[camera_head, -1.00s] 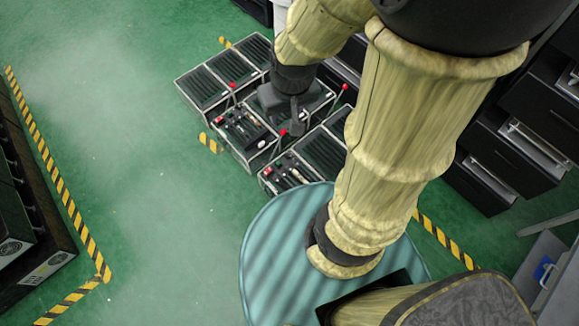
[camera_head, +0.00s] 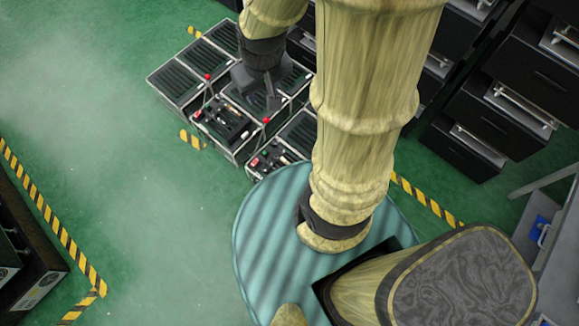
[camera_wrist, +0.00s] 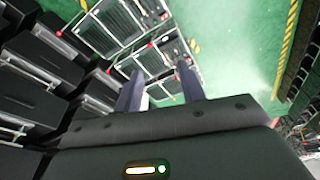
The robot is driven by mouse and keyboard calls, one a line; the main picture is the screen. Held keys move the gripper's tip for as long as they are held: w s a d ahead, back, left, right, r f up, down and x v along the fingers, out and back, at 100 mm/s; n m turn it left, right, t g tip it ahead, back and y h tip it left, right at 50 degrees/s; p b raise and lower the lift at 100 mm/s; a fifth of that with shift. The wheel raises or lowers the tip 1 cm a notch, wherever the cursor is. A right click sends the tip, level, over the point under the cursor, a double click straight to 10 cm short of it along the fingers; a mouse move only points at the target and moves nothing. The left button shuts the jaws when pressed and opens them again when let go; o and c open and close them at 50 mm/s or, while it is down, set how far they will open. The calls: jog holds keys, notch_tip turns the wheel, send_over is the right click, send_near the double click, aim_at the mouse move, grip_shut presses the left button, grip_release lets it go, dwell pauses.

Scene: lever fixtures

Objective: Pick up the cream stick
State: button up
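I cannot make out a cream stick for certain in either view. My gripper (camera_wrist: 160,82) shows in the wrist view with its two grey fingers apart and nothing clearly between them. In the head view my gripper (camera_head: 272,98) hangs above the lever fixtures (camera_head: 222,128), partly hidden by my own arm. The fixtures are dark ribbed boxes with pale edges and red-tipped levers (camera_head: 266,120). They also show beyond the fingers in the wrist view (camera_wrist: 118,25). Small light parts on the control panels are too small to tell apart.
Dark drawer cabinets (camera_head: 510,118) with pale handles stand to the right. A dark unit (camera_head: 30,262) stands at lower left behind yellow-black floor tape (camera_head: 52,222). The green floor (camera_head: 110,130) left of the fixtures is open.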

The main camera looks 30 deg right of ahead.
jog(key=w+d+f+n+b, duration=0.1)
jog(key=w+d+f+b, duration=0.15)
jog(key=f+b, duration=0.6)
jog(key=w+d+f+g+b, duration=0.1)
jog(key=w+f+b, duration=0.35)
jog(key=f, duration=0.75)
jog(key=w+d+f+n+b, duration=0.1)
jog(key=d+f+b, duration=0.1)
jog(key=f+b, duration=0.7)
jog(key=n+g+b, duration=0.1)
jog(key=n+b, duration=0.1)
jog(key=b, duration=1.7)
send_over(288, 163)
notch_tip(288, 163, down, 33)
jog(key=shift+a+r, duration=0.15)
jog(key=shift+r, duration=0.05)
notch_tip(288, 163, down, 12)
jog(key=b, duration=0.7)
jog(key=shift+b, duration=0.3)
jog(key=shift+f, duration=0.1)
notch_tip(288, 163, down, 5)
jog(key=b, duration=0.4)
jog(key=shift+f+b, duration=0.15)
jog(key=shift+b, duration=0.25)
